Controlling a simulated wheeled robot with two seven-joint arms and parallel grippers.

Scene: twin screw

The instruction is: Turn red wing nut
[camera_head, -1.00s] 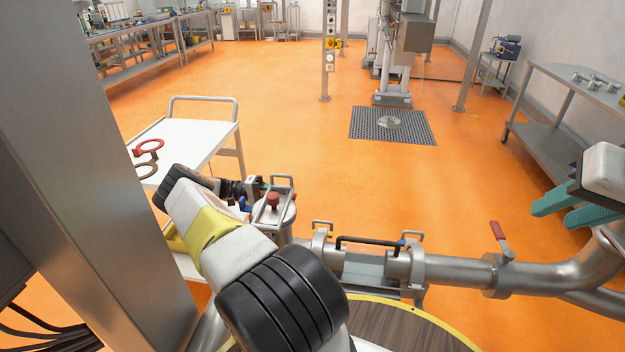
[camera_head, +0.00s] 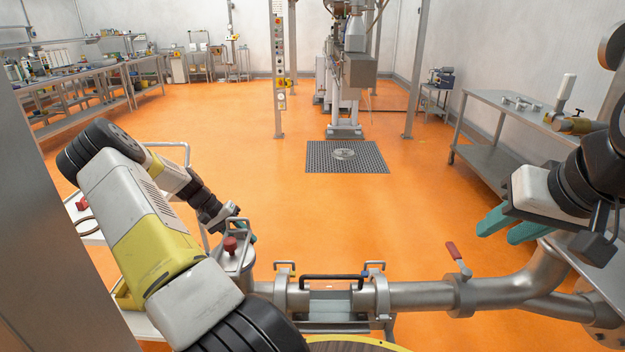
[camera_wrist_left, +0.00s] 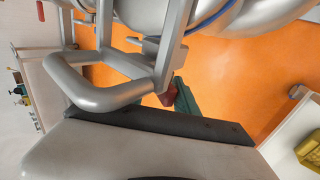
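The red wing nut (camera_head: 230,244) shows as a small red knob on top of a steel fitting, left of the middle in the head view. My left gripper (camera_head: 241,227) has teal fingers and is right behind and beside the nut. In the left wrist view, a red piece (camera_wrist_left: 168,96) sits right against a teal finger (camera_wrist_left: 185,104), partly hidden by a steel handle. The second finger is not clear, so I cannot tell whether they grip it. My right gripper (camera_head: 508,226) hangs at the right, open and empty, its two teal fingers apart.
A curved steel handle (camera_wrist_left: 110,97) stands close to my left gripper. A steel pipe (camera_head: 425,296) with a red lever (camera_head: 458,258) and a black-handled section (camera_head: 335,277) runs right from the fitting. A white cart (camera_head: 97,237) is at the left. Orange floor beyond is open.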

